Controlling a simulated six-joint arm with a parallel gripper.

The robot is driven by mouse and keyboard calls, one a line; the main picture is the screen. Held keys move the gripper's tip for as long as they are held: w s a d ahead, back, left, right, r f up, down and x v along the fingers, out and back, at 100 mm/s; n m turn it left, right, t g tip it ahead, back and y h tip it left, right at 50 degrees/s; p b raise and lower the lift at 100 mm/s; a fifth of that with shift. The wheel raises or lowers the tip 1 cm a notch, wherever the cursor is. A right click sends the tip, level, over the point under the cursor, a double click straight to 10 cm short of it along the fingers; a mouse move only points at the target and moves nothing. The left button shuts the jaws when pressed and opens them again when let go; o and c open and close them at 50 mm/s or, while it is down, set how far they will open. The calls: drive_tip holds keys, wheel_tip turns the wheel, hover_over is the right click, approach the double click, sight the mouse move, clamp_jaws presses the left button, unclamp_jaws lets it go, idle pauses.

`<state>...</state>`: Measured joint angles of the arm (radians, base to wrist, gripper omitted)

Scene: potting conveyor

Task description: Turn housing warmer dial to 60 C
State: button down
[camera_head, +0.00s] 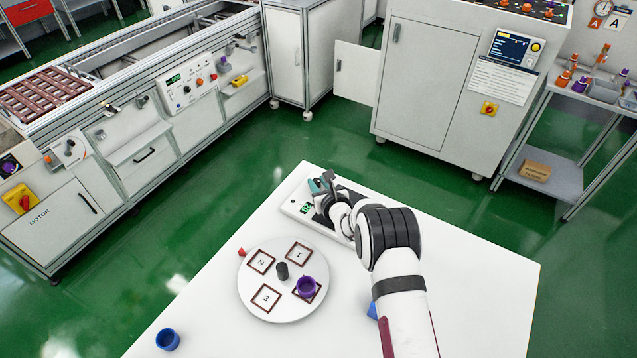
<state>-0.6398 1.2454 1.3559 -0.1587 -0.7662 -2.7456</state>
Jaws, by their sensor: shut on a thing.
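The housing warmer (292,206) is a flat white unit at the back edge of the white table. Its small green display (305,209) is lit, partly covered by my gripper, and too small to read for certain. My gripper (323,188) is over the warmer, beside the display, shut on what appears to be the dial. The dial itself is hidden behind the fingers and wrist, so its setting cannot be seen.
A round white turntable (262,298) with numbered squares and a dark centre knob (282,271) stands in front of the warmer. A purple cup (306,287) sits on it. A blue cup (168,340) stands at the front left. The table's right side (480,280) is clear.

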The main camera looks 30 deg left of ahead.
drive_tip(key=shift+a+m+t+h, duration=0.1)
drive_tip(key=shift+m+t+h, duration=0.5)
drive_tip(key=shift+m, duration=0.1)
drive_tip(key=c, duration=0.7)
unclamp_jaws()
drive_tip(key=shift+o, duration=0.2)
drive_tip(key=v, duration=1.6)
drive_tip(key=shift+w, duration=0.2)
